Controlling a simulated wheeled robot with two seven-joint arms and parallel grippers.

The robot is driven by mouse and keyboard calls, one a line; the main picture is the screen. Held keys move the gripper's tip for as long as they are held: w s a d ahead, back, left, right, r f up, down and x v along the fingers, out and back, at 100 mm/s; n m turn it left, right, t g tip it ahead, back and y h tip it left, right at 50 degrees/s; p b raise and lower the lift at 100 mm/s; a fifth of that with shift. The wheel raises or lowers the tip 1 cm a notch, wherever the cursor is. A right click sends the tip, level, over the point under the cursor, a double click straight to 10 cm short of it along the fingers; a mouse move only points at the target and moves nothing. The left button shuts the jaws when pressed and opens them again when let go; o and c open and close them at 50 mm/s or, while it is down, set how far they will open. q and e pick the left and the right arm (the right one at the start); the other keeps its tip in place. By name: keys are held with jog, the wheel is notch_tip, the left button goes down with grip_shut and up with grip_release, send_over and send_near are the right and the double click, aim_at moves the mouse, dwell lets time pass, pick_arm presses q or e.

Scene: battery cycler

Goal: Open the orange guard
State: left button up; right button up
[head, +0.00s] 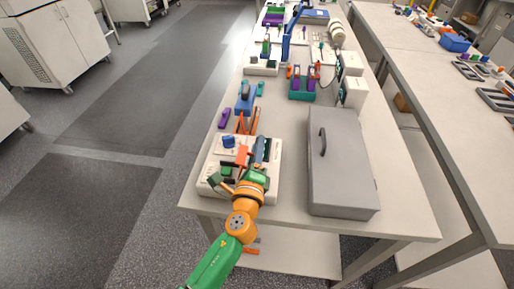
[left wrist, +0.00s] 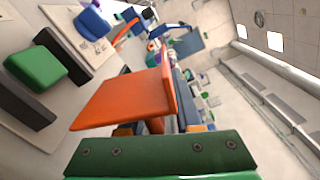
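The orange guard is a flat orange panel (left wrist: 125,97) that fills the middle of the left wrist view, tilted in that picture. In the head view an orange piece, seemingly the guard (head: 243,151), shows just beyond my left gripper on the white device (head: 272,165) at the table's near left. My left gripper (head: 238,172) is low over the front of this device, close to the guard. A green bar with screws, seemingly part of my gripper, crosses the bottom of the wrist view. Its fingertips are not clear, and I cannot tell whether it touches the guard. My right gripper is not in view.
A blue knob (head: 228,141) stands on the device beside the guard. A grey case with a handle (head: 340,165) lies to the right. A narrow strip of bare table separates device and case.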

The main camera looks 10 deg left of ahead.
pick_arm(q)
jog(key=s, duration=0.6)
jog(key=shift+s+f+b, duration=0.15)
jog(key=shift+s+b, duration=0.1)
jog(key=shift+b, duration=0.15)
jog(key=shift+s+a, duration=0.1)
jog(key=shift+s, duration=0.25)
jog(key=w+m, duration=0.2)
jog(key=w, duration=0.1)
jog(key=w+d+f+m, duration=0.1)
jog(key=shift+w, duration=0.15)
